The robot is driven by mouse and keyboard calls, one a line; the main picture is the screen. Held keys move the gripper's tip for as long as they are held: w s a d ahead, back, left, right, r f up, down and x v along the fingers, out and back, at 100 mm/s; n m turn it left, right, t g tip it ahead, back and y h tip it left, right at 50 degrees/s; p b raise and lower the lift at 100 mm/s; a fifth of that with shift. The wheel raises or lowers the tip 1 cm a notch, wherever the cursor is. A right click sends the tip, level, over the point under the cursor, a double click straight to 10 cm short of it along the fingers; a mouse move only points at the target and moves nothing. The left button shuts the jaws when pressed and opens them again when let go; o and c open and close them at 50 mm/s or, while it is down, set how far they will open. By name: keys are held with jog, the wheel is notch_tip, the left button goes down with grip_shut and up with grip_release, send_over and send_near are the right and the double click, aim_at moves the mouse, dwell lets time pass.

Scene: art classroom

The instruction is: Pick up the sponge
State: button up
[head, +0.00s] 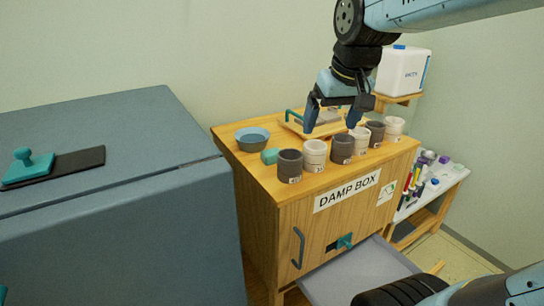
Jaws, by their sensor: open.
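I cannot make out the sponge for certain in the head view. A small teal rounded object (269,156) lies on the wooden cabinet top, between the blue bowl (253,140) and the row of cups; it is too small to identify. My gripper (331,127) points down over the cabinet top with its fingers spread. It is open and hangs in front of a tray (290,122) with a teal handle, partly hiding it. The fingertips are close above the back of the cups in the picture; their exact height is hard to tell.
Several grey and white cups, including a dark cup (290,166), line the front edge of the cabinet (262,192), labelled DAMP BOX. A white jug (404,70) stands behind at right. A large blue-grey box (110,200) fills the left. A grey panel (358,275) sticks out below.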

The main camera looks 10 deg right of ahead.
jog(key=w+a+f+n+g, duration=0.25)
jog(key=w+a, duration=0.65)
jog(key=w, duration=0.5)
send_over(272, 151)
jog(key=s, duration=0.2)
jog(key=shift+m, duration=0.25)
jog(key=f, duration=0.9)
jog(key=shift+w+d, duration=0.25)
jog(key=shift+w+a+f, duration=0.1)
jog(key=shift+w+f, duration=0.1)
jog(key=shift+f, duration=0.65)
jog(key=shift+w+a+f, duration=0.1)
jog(key=shift+w+f, duration=0.1)
jog(key=shift+f, duration=0.6)
jog(key=shift+w+f, duration=0.2)
jog(key=shift+f, duration=0.65)
jog(key=c, duration=1)
